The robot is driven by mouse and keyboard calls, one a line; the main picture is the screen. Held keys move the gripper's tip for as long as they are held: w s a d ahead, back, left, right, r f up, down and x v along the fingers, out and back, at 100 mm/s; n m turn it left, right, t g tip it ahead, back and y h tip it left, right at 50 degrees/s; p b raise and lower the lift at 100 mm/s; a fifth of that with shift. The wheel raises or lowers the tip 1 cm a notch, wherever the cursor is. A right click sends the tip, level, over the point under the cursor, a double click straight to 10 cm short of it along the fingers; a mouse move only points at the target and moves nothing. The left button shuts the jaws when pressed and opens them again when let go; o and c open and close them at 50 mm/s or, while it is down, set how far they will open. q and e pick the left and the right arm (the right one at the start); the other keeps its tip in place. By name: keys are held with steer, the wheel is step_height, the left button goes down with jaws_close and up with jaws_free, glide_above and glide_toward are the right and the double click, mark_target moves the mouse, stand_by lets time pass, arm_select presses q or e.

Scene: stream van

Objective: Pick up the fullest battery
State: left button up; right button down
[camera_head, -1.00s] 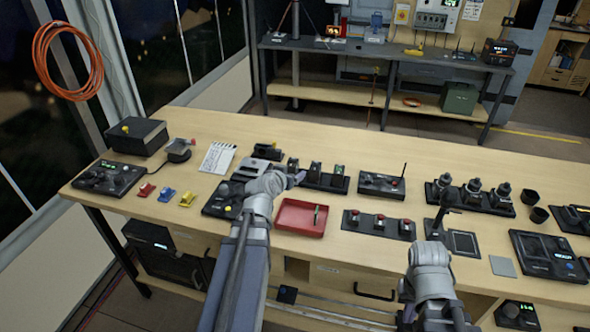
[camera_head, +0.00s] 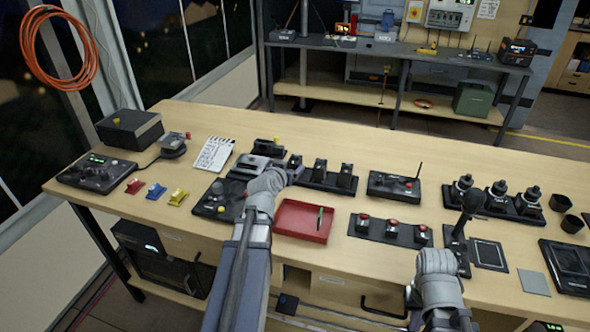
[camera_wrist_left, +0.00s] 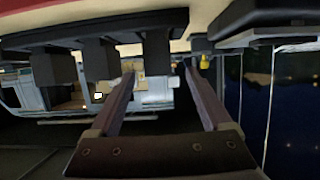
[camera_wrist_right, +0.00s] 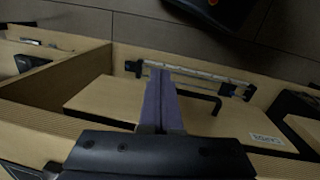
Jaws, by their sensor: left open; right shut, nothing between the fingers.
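Several upright black blocks that look like the batteries stand in a row on a dark base (camera_head: 328,185) at the table's middle. They are a left block (camera_head: 294,162), a middle block (camera_head: 318,170) and a right block (camera_head: 345,177). Their charge marks are too small to read. My left gripper (camera_head: 297,176) is open in front of the left block. In the left wrist view, seen upside down, one block (camera_wrist_left: 157,50) shows between the finger ends, apparently beyond them; contact cannot be told. My right gripper (camera_wrist_right: 160,75) is shut and empty, low at the table's front.
A red tray (camera_head: 292,236) holding a small stick lies right of my left wrist. A red-button strip (camera_head: 391,231), a black box with antenna (camera_head: 393,187) and a joystick row (camera_head: 497,205) stand further right. A drawer front (camera_wrist_right: 225,125) is near my right gripper.

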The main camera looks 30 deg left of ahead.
mark_target(292, 164)
arm_select(q)
steer(key=shift+b+x, duration=0.85)
steer(key=shift+x, duration=2.35)
steer(key=shift+w+d+r, duration=0.1)
steer(key=shift+r, duration=0.1)
steer(key=shift+c, duration=0.3)
jaws_close()
